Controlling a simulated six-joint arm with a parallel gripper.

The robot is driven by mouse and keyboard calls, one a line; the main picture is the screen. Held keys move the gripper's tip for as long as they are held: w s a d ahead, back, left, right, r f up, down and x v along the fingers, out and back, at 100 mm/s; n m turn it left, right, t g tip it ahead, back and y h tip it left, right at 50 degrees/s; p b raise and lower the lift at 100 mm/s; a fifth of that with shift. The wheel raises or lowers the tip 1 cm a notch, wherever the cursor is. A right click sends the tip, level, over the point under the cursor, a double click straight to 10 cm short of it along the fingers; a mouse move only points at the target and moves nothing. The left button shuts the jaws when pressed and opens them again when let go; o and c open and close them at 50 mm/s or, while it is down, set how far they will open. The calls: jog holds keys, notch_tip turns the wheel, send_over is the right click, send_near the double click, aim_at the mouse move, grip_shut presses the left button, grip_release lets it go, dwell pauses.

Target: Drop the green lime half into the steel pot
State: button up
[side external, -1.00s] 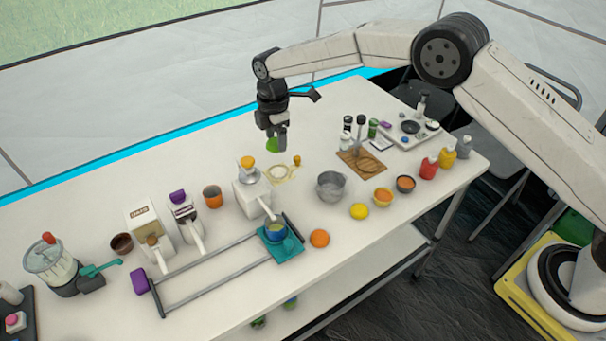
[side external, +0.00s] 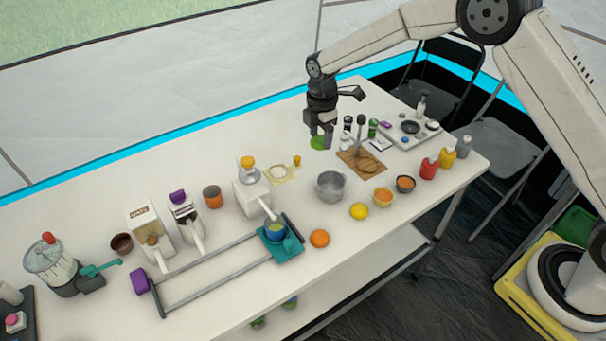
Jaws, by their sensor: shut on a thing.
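My gripper (side external: 322,128) is shut on the green lime half (side external: 319,142). It holds the lime half in the air, above the table and behind the steel pot in the picture. The lime half is partly hidden by the fingers. The steel pot (side external: 331,187) stands upright on the white table, below the gripper in the picture and apart from it. Its open top faces up.
A wooden board (side external: 370,166) with bottles and mills near it lies right of the pot. A white dispenser (side external: 252,197) stands left of the pot.

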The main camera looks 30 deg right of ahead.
jog(key=s+d, duration=0.1)
jog(key=d, duration=0.1)
jog(key=s+d, duration=0.1)
jog(key=s, duration=0.1)
jog(key=shift+d+f, duration=0.2)
jog(key=shift+d, duration=0.2)
jog(key=shift+f, duration=0.15)
jog(key=shift+f, duration=2.85)
jog(key=o, duration=1)
jog(key=shift+r, duration=0.1)
